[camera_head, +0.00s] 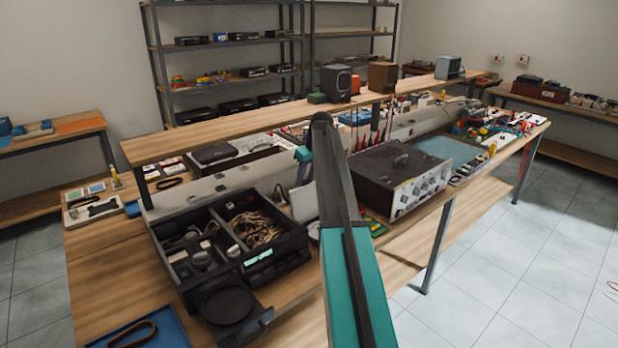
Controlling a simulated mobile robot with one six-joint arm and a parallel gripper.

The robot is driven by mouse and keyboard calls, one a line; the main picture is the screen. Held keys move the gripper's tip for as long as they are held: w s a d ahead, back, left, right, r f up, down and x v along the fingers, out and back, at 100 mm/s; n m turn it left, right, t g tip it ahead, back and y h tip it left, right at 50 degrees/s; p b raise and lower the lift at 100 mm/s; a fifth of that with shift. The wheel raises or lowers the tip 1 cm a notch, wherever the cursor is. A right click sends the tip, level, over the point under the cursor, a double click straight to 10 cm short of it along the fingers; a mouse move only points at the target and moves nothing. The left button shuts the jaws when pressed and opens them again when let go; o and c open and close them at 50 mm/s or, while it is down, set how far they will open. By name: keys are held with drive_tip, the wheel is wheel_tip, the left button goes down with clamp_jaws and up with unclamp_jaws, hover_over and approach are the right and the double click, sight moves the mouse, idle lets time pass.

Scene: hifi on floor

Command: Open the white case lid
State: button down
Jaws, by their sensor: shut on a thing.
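A white case (314,231) sits on the bench near the middle, mostly hidden behind my arm. Its white lid (303,204) shows as a pale panel standing raised and tilted, just left of my arm. My gripper (301,181) points down at the lid's top edge and is shut on it. The fingertips are small and dark here, and the exact grip is hard to make out. The right part of the case and lid is hidden by my arm.
A black divided organiser (202,232) with coiled cable stands close on the left. A dark instrument with a silver knobbed front (420,190) stands on the right. A raised shelf (230,127) with speakers runs behind. A blue tray (165,330) lies at the front left.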

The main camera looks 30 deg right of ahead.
drive_tip(key=shift+w+a, duration=0.1)
drive_tip(key=shift+w, duration=0.1)
drive_tip(key=c, duration=1.2)
unclamp_jaws()
drive_tip(key=shift+s, duration=0.1)
drive_tip(key=shift+s+r, duration=0.1)
drive_tip(key=shift+r, duration=0.15)
drive_tip(key=b+v, duration=0.2)
drive_tip(key=v, duration=1.1)
drive_tip(key=shift+b, duration=0.4)
drive_tip(key=shift+s, duration=0.1)
